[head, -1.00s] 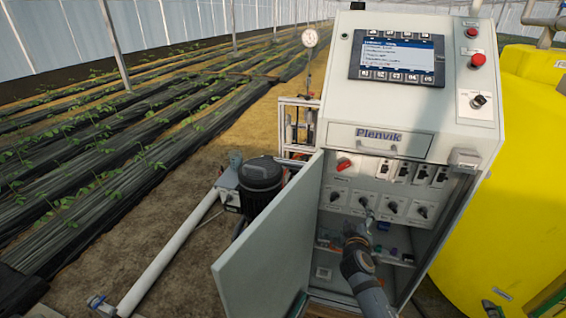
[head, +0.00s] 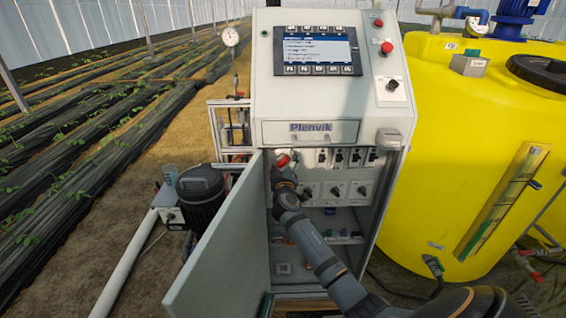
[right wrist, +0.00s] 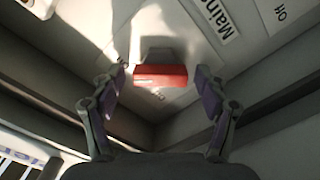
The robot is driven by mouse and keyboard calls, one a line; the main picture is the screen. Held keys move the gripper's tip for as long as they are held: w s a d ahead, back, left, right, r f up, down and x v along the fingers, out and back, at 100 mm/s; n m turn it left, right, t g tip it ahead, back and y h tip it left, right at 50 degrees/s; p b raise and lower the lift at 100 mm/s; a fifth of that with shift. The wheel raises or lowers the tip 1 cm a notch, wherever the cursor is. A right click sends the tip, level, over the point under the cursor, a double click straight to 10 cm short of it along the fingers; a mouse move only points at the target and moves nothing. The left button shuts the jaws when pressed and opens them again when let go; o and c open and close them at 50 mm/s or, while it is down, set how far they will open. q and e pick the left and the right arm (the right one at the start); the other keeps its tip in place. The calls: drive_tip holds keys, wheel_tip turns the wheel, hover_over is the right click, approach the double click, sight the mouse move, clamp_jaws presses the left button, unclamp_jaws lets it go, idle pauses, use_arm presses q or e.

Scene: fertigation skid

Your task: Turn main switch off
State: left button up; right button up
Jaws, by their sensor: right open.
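The main switch (head: 283,160) is a red handle at the upper left inside the open cabinet (head: 365,213). In the right wrist view the red handle (right wrist: 160,76) lies crosswise in the picture, beside a label plate reading "Main" (right wrist: 212,18). My right gripper (head: 282,174) is at the switch, partly hiding it in the head view. In the right wrist view its open fingers (right wrist: 160,82) stand on both sides of the handle, with a small gap on each side. I cannot tell contact for sure. My left gripper is not in view.
The cabinet door (head: 217,245) hangs open on the left, close to my arm. Rows of black switches (head: 338,158) sit right of the main switch. A motor pump (head: 200,190) stands at left, and a yellow tank (head: 440,160) at right.

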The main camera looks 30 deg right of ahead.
drive_tip(key=shift+w+d, duration=0.1)
drive_tip(key=shift+w, duration=0.15)
drive_tip(key=c, duration=1.2)
drive_tip(key=shift+o, duration=0.2)
